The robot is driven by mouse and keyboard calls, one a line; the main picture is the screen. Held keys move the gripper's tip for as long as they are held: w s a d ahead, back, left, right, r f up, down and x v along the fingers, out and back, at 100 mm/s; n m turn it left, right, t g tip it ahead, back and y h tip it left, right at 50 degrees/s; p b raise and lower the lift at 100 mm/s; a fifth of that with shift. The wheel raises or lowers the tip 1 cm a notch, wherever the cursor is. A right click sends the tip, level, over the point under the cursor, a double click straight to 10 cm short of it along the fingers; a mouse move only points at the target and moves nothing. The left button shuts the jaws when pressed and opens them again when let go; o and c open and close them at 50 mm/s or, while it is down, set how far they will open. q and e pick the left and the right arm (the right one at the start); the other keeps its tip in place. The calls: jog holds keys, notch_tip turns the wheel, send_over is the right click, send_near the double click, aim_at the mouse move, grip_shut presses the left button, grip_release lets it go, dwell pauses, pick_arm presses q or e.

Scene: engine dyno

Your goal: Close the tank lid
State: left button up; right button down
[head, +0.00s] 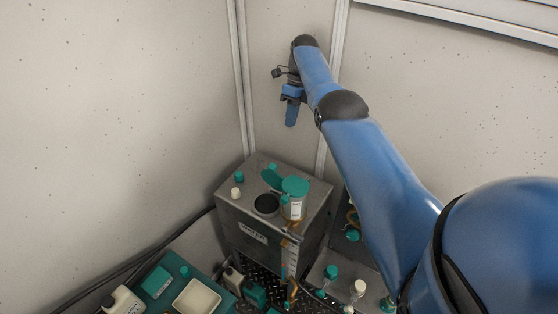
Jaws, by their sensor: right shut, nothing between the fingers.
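The metal tank (245,225) stands in the corner, with a dark round filler opening (266,204) in its top. A teal lid (271,176) stands tilted up behind the opening, so the opening is uncovered. A container with a teal cap (295,187) stands on the tank top just right of the opening and partly overlaps the lid area in the picture. My right gripper (291,117) points down, shut and empty, in the air above and behind the tank, apart from the lid. My left gripper is not in view.
Small teal and white caps (238,177) sit on the tank's left top. A teal tray (180,270) with a white dish (197,298) and bottles lies at the lower left. Bottles with teal and white tops (331,272) stand right of the tank. Walls close in behind.

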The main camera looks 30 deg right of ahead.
jog(key=s+a+f+p, duration=0.3)
jog(key=a+f+p, duration=0.3)
jog(key=f, duration=0.4)
jog(key=shift+s+f+p, duration=0.2)
jog(key=shift+s+p, duration=0.2)
jog(key=shift+p, duration=0.05)
dwell(0.5)
